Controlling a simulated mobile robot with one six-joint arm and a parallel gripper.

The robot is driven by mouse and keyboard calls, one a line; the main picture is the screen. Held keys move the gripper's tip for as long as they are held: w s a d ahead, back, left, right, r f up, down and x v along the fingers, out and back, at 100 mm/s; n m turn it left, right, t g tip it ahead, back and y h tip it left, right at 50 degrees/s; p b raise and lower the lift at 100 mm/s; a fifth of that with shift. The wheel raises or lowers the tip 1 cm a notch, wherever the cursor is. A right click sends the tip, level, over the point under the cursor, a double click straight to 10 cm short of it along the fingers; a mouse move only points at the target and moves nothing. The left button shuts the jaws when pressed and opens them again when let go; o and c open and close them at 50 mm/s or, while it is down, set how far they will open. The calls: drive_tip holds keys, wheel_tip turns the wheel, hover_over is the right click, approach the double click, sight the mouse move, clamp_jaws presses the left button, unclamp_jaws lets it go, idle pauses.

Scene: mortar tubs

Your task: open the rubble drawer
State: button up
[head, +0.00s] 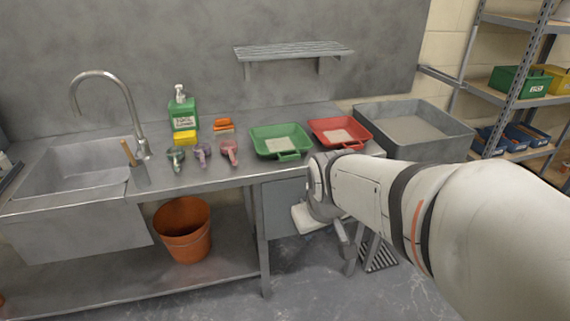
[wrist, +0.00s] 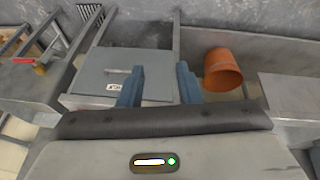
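A grey drawer front (head: 285,205) sits under the right part of the steel counter in the head view. In the wrist view the drawer front (wrist: 95,68) shows a small bar handle and a white label, too small to read. The drawer looks shut. My gripper (wrist: 158,84) has its two blue fingers apart with nothing between them. In the wrist view the left finger overlaps the drawer's edge near the label, and the right finger lies beyond the drawer's side. I cannot tell whether they touch it. In the head view my arm hides most of the gripper.
An orange bucket (head: 183,229) stands on the lower shelf left of the drawer; it also shows in the wrist view (wrist: 222,70). Green (head: 281,139) and red (head: 340,131) trays sit on the counter above. A grey tub (head: 414,131) stands at right.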

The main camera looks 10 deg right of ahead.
drive_tip(key=w+d+f+n+t+b, duration=0.3)
drive_tip(key=w+d+f+n+b, duration=0.2)
drive_tip(key=w+f, duration=0.6)
drive_tip(key=w+d+f+n+t+y+b, duration=0.1)
drive_tip(key=w+d+f+n+t+b, duration=0.3)
drive_tip(key=w+f, duration=0.6)
drive_tip(key=w+d+f+n+t+b, duration=0.4)
drive_tip(key=w+d+f+n+b, duration=0.3)
drive_tip(key=w, duration=1.2)
drive_tip(key=shift+d+f+n+b, duration=0.1)
drive_tip(key=shift+d+f+n, duration=0.05)
drive_tip(key=shift+d+f, duration=0.55)
drive_tip(key=shift+d+f+n+b, duration=0.1)
drive_tip(key=shift+d+f, duration=0.25)
drive_tip(key=shift+f, duration=0.5)
drive_tip(key=shift+d+f+n+b, duration=0.1)
drive_tip(key=shift+d+f+n, duration=0.05)
drive_tip(key=shift+d+f, duration=0.55)
drive_tip(key=shift+a+f, duration=0.1)
drive_tip(key=shift+a, duration=0.05)
drive_tip(key=shift+c, duration=0.4)
clamp_jaws()
